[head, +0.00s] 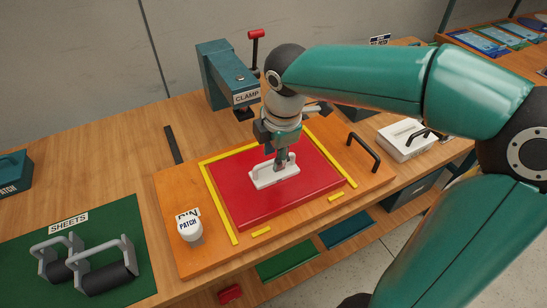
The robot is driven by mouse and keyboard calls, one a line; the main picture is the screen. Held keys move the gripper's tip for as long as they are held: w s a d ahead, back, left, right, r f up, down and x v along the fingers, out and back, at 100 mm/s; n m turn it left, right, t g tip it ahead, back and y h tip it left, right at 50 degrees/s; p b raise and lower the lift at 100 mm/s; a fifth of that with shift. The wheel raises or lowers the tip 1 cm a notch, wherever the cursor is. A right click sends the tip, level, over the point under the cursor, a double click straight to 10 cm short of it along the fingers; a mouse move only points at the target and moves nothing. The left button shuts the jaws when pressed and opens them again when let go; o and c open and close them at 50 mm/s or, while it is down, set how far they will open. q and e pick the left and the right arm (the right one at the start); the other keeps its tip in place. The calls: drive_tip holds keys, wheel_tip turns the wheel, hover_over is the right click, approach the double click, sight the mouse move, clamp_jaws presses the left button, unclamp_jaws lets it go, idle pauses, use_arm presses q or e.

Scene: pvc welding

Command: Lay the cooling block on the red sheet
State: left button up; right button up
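The red sheet (317,193) lies flat on an orange board inside yellow edge strips. A small white block with a raised handle (275,177) is at the middle of the red sheet. It looks level and appears to rest on the sheet; I cannot see a gap. It may be the cooling block, but it has no readable label. My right gripper (283,160) points down at this block, with its fingertips at the handle. Whether the fingers are closed on the handle is too small to tell. My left gripper is not in view.
A teal clamp (225,73) with a red-topped lever stands behind the board. A white box with a black handle (402,143) is at the right. A white patch pin (189,228) stands at the board's front left. Rollers (108,277) sit on the green sheets mat (128,218).

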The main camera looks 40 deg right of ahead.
sight(278, 177)
wheel_tip(278, 177, up, 9)
drive_tip(key=s+p, duration=0.1)
drive_tip(key=shift+s+a, duration=0.25)
drive_tip(key=shift+s, duration=0.1)
drive_tip(key=shift+f, duration=0.1)
